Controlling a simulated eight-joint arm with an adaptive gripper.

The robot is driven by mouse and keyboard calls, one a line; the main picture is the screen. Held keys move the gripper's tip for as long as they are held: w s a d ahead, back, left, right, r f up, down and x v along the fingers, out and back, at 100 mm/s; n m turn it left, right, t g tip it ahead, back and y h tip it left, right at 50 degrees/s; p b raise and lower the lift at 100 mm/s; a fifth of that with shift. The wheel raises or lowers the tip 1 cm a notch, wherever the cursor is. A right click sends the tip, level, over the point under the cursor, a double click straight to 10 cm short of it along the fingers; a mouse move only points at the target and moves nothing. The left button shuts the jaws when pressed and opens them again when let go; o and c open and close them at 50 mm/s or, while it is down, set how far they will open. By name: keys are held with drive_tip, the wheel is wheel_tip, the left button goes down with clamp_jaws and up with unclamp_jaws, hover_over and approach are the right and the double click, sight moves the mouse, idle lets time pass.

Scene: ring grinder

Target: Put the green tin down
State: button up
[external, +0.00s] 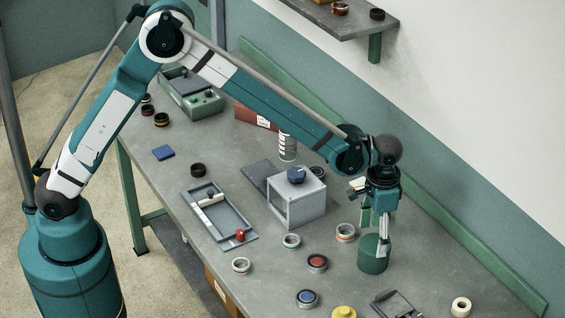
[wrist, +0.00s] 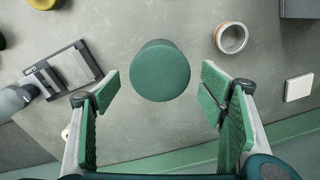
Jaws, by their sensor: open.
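The green tin (external: 373,254) stands upright on the grey bench, below and slightly left of my gripper (external: 376,225) in the external view. In the wrist view, the round top of the green tin (wrist: 160,70) shows just ahead of the fingertips. My gripper (wrist: 162,88) is open, with one finger to each side of the tin and a clear gap on both sides. Nothing is held between the fingers. The tin's base is hidden in the wrist view.
A copper-lined ring (external: 345,232) lies close left of the tin, and a grey box frame (external: 297,205) stands beyond it. A small dark fixture (external: 397,304) lies in front. A green rail runs along the wall.

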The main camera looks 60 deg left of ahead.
drive_tip(key=shift+r, duration=2.8)
drive_tip(key=shift+a+r, duration=0.35)
drive_tip(key=s+a+r+n+t, duration=0.1)
drive_tip(key=s+a+r+t, duration=0.1)
drive_tip(key=s+a+r, duration=0.8)
drive_tip(key=s+a+r+n+t, duration=0.1)
drive_tip(key=s+a+r, duration=0.2)
drive_tip(key=a+r, duration=0.8)
drive_tip(key=s+a+f+n+t, duration=0.1)
drive_tip(key=s+a+f+t, duration=0.1)
drive_tip(key=s+a, duration=0.8)
drive_tip(key=s+a+f+n+t, duration=0.1)
drive_tip(key=s+a+f+t, duration=0.1)
drive_tip(key=s+a, duration=0.8)
drive_tip(key=shift+s+a, duration=0.15)
drive_tip(key=shift+s, duration=1.45)
